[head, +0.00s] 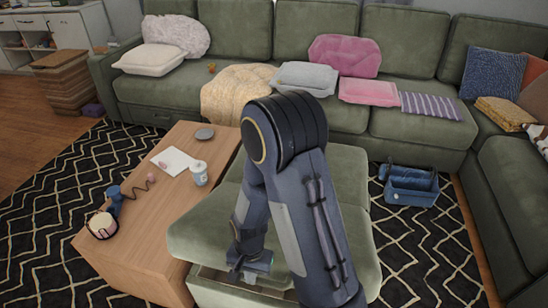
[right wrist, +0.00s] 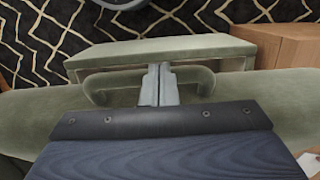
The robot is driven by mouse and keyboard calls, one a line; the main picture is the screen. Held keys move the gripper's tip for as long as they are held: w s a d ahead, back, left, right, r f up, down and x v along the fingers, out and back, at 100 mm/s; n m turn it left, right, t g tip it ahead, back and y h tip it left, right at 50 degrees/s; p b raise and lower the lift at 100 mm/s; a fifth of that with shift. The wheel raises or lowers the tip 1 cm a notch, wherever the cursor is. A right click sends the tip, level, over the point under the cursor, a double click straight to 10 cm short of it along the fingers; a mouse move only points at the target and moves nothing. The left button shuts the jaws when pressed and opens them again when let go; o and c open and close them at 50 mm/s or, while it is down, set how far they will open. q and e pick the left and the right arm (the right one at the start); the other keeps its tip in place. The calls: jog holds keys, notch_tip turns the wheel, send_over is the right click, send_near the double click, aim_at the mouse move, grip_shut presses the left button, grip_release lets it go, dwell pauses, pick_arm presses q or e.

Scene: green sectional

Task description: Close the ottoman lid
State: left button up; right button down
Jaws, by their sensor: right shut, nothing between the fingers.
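The green ottoman stands at the bottom centre in the head view. Its padded lid (head: 205,232) shows on both sides of my arm, which hides its middle. A pale rim and a gap show between the lid's front edge and the ottoman body (head: 212,290), so the lid looks partly raised. My right gripper (head: 249,274) points down at this front edge. In the right wrist view its fingers (right wrist: 158,84) are shut and empty, over green ottoman surfaces (right wrist: 160,50); I cannot tell if they touch. My left gripper is not in view.
A wooden coffee table (head: 150,240) stands close to the ottoman's left, holding a cup (head: 200,174) and small items. A green sectional sofa (head: 420,130) runs behind and along the right. A blue basket (head: 411,188) sits on the patterned rug (head: 425,250), which has free room right of the ottoman.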

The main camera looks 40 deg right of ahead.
pick_arm(q)
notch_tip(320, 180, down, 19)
jog(key=b, duration=1.6)
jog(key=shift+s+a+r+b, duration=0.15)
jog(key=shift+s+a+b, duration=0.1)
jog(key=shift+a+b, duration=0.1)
pick_arm(e)
notch_tip(320, 180, down, 25)
jog(key=s+a, duration=0.2)
jog(key=shift+a, duration=0.2)
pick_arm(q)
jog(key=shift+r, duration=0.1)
pick_arm(e)
jog(key=shift+w+r, duration=0.1)
jog(key=shift+r, duration=0.15)
